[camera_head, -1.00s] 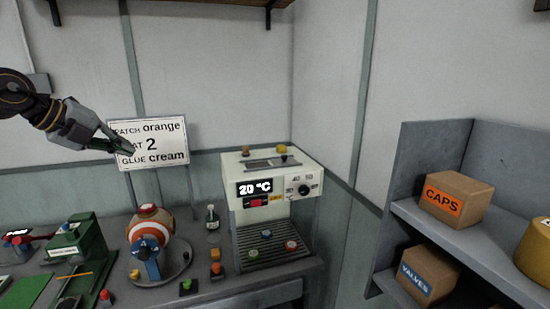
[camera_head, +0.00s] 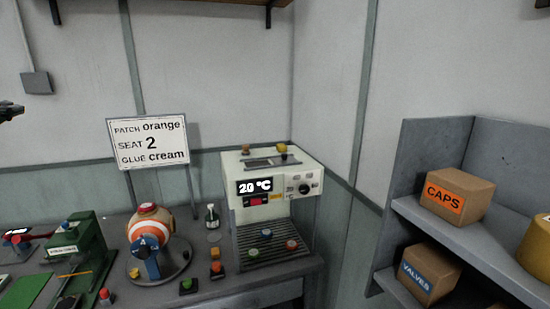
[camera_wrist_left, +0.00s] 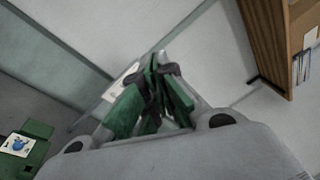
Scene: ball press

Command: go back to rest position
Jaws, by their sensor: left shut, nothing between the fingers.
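My left gripper (camera_head: 12,111) shows only as its dark fingertips at the left edge of the head view, up against the wall and apart from everything on the bench. In the left wrist view its green-padded fingers (camera_wrist_left: 154,95) are closed together with nothing between them. My right gripper is not in either view. The bench (camera_head: 225,292) stands below, with an orange and white ball (camera_head: 150,222) in a round stand with a blue part marked A (camera_head: 148,256).
A white machine (camera_head: 270,200) reading 20 °C stands on the bench beside a small bottle (camera_head: 212,217). A sign (camera_head: 150,142) reads orange, 2, cream. A green press (camera_head: 80,245) is at left. Shelves (camera_head: 450,235) at right hold a CAPS box (camera_head: 455,194) and a VALVES box (camera_head: 429,273).

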